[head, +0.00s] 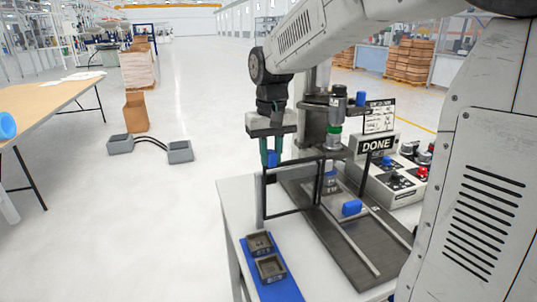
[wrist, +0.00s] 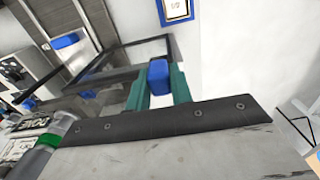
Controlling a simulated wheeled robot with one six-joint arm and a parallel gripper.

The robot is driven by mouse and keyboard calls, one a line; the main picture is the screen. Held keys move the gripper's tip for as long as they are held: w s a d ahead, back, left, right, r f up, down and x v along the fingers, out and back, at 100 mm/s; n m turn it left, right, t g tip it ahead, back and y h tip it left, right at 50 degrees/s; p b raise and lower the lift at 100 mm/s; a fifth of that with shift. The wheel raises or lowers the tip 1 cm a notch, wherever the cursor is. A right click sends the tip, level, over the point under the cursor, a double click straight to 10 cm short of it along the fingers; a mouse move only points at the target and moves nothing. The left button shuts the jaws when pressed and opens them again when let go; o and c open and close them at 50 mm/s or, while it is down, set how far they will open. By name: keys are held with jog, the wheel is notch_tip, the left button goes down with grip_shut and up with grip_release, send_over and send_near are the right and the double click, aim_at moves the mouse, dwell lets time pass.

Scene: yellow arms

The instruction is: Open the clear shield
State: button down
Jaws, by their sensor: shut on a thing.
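My gripper (head: 271,160) points down at the left side of the press station, its green fingers shut on a small blue handle (head: 272,158). In the wrist view the blue handle (wrist: 158,77) sits between the two green fingertips (wrist: 160,88). The clear shield (head: 292,212) shows as a thin black frame with a see-through pane, in front of the press. Its dark frame also shows in the wrist view (wrist: 140,42), beside the handle. I cannot tell how far the shield is swung.
The press (head: 334,125) stands behind the shield. A blue block (head: 351,208) sits on the dark base plate (head: 375,250). A blue mat (head: 283,291) holds two small grey trays at the table's front. A control box (head: 385,180) with a DONE sign is at right.

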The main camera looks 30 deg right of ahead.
jog(key=c, duration=1.2)
grip_release()
jog(key=shift+c, duration=0.2)
notch_tip(320, 180, up, 8)
jog(key=shift+f, duration=0.1)
jog(key=s+a+f, duration=0.1)
jog(key=s+f, duration=0.3)
jog(key=s, duration=0.9)
jog(key=s+a+f+n+t, duration=0.1)
jog(key=s+f, duration=0.3)
jog(key=s, duration=0.9)
jog(key=shift+f, duration=0.4)
